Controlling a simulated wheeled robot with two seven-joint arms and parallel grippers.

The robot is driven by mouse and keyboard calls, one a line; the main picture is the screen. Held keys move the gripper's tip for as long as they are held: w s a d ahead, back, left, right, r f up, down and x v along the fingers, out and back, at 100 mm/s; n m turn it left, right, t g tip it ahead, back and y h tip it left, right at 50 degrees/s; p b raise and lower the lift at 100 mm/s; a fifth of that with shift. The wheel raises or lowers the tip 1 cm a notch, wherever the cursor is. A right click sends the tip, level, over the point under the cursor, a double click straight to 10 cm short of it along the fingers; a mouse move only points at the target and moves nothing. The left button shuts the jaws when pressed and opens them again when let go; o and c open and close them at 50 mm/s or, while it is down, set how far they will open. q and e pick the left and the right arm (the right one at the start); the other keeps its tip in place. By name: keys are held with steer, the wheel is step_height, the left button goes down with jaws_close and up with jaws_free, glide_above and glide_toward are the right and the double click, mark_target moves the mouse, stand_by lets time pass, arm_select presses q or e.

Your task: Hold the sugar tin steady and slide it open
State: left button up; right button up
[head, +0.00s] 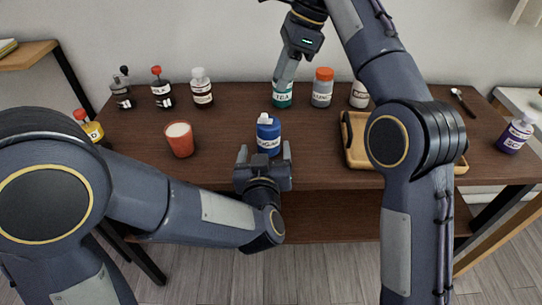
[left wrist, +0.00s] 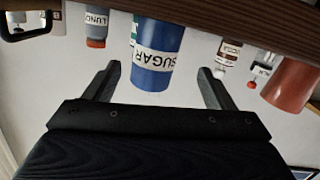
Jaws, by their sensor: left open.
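The sugar tin (head: 268,140) is a blue cylinder with a white SUGAR label and a white top, upright near the front edge of the dark table. In the left wrist view the tin (left wrist: 152,58) appears upside down, between the finger lines. My left gripper (head: 265,152) is open and empty in front of the tin, one finger toward each side. The fingers (left wrist: 158,72) show a gap on both sides of the tin. My right gripper (head: 285,78) points down at the back, by the green TEA tin (head: 283,98); its finger gap is not visible.
A red cup (head: 179,139) with pale contents stands left of the tin. A wooden tray (head: 355,157) lies to the right, partly behind my right arm. Several labelled bottles line the back, including an orange-capped one (head: 322,90). A purple bottle (head: 515,136) stands far right.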

mark_target(269, 142)
arm_select(q)
steer(key=shift+s+d+f+m+t+y, duration=0.1)
steer(key=shift+s+d+m+t+y, duration=0.2)
steer(key=shift+s+d+t+y, duration=0.35)
steer(key=shift+w+a, duration=0.2)
steer(key=shift+w, duration=3.7)
steer(key=c, duration=1.1)
